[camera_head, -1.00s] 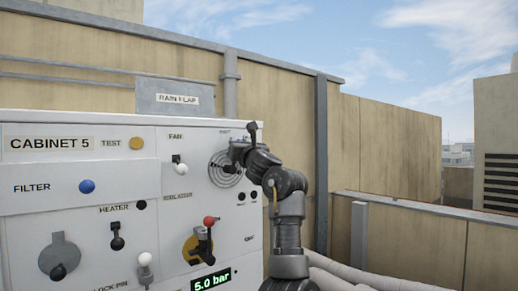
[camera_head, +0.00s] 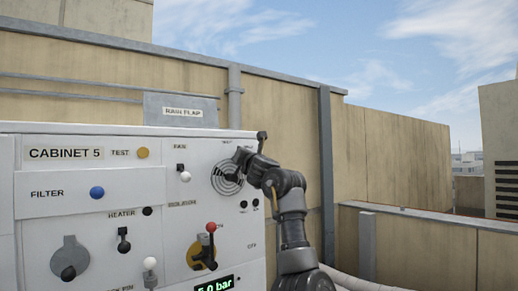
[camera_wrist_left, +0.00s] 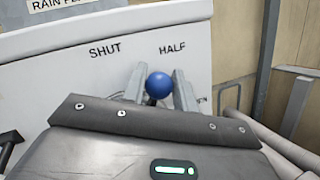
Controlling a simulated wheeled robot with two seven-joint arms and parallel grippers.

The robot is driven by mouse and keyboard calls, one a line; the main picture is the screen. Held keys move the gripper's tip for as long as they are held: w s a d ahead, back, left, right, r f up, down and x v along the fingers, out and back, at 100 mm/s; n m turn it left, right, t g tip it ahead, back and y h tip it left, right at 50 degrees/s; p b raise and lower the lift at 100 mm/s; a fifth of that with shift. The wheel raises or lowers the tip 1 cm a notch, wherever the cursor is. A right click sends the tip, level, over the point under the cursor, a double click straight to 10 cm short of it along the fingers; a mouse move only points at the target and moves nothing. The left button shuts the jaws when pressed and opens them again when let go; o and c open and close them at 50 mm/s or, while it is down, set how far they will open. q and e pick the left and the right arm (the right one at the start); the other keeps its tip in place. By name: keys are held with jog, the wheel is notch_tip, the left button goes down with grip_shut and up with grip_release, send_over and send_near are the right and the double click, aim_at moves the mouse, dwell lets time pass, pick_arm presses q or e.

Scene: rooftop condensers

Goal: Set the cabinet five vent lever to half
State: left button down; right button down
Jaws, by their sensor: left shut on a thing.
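The vent on cabinet five is a round slotted dial (camera_head: 227,179) at the upper right of the white panel. In the left wrist view its lever ends in a blue ball knob (camera_wrist_left: 158,86), below the gap between the printed words SHUT and HALF, closer to HALF. My left gripper (camera_wrist_left: 159,90) is shut on the knob, one grey finger on each side. In the head view the left gripper (camera_head: 243,158) is at the dial's upper right and covers the knob and part of the labels. The lever's lower part is hidden by the gripper body. My right gripper is not in view.
Other controls sit on the panel: a red-knobbed lever (camera_head: 210,228), a white-tipped switch (camera_head: 184,174), a blue filter button (camera_head: 97,192) and a grey rotary knob (camera_head: 69,262). A rain flap plate (camera_head: 181,110) stands behind. Pipes run right of the cabinet.

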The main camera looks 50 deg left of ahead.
pick_arm(q)
jog(key=shift+s+r, duration=0.1)
jog(key=c, duration=1.4)
grip_release()
jog(key=shift+a, duration=0.1)
jog(key=shift+o, duration=1.4)
jog(key=shift+a, duration=0.1)
jog(key=shift+d+f, duration=0.2)
jog(key=shift+d, duration=0.05)
jog(key=b+v, duration=0.6)
jog(key=v, duration=0.4)
jog(key=shift+s+d, duration=0.25)
jog(key=shift+s, duration=0.1)
